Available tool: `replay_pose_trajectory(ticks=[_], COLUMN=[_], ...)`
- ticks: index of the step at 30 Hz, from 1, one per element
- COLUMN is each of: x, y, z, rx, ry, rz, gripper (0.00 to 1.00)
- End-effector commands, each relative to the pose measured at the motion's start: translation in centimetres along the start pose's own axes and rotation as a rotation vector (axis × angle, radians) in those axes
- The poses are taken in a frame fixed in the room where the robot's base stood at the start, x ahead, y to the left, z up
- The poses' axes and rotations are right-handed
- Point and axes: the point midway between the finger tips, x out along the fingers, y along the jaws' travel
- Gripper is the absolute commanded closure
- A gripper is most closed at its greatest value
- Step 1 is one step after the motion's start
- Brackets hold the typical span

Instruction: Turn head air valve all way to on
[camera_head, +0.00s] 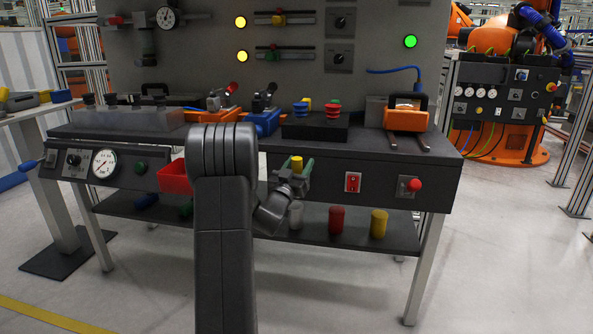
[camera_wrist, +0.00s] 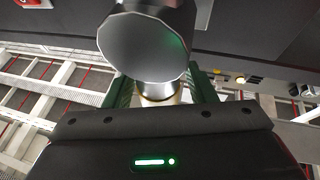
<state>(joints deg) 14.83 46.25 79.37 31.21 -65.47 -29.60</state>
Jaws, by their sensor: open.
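My gripper (camera_head: 293,178) is in front of the bench's front panel, just right of my upright arm in the head view. Its green fingers are open, with a yellow cylinder (camera_head: 297,164) between them. In the wrist view the fingers (camera_wrist: 160,92) stand either side of a large grey round-faced part (camera_wrist: 145,48) with a pale metallic band below it; contact is unclear. No label marks the head air valve. A red-handled pipe fitting (camera_head: 117,20) is on the upper-left back panel, and a blue handle (camera_head: 28,165) sticks out at the bench's left end.
A red bin (camera_head: 174,178) hangs left of my arm. Red (camera_head: 337,220) and yellow (camera_head: 379,223) cylinders stand on the lower shelf.

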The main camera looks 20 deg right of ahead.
Motion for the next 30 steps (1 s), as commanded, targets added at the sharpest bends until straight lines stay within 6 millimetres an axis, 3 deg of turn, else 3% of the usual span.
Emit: replay_pose_trajectory(ticks=[5,19,24,30], x=[-1.6,-11.6,-13.4,-13.8], y=[-0.1,-0.1,-0.1,0.0], z=[-0.1,0.0,0.0,0.0], rx=[0.000,-0.002,-0.001,0.000], ry=[-0.002,-0.004,-0.002,-0.001], rz=[-0.002,-0.004,-0.002,-0.001], gripper=[0.49,0.49,0.49,0.49])
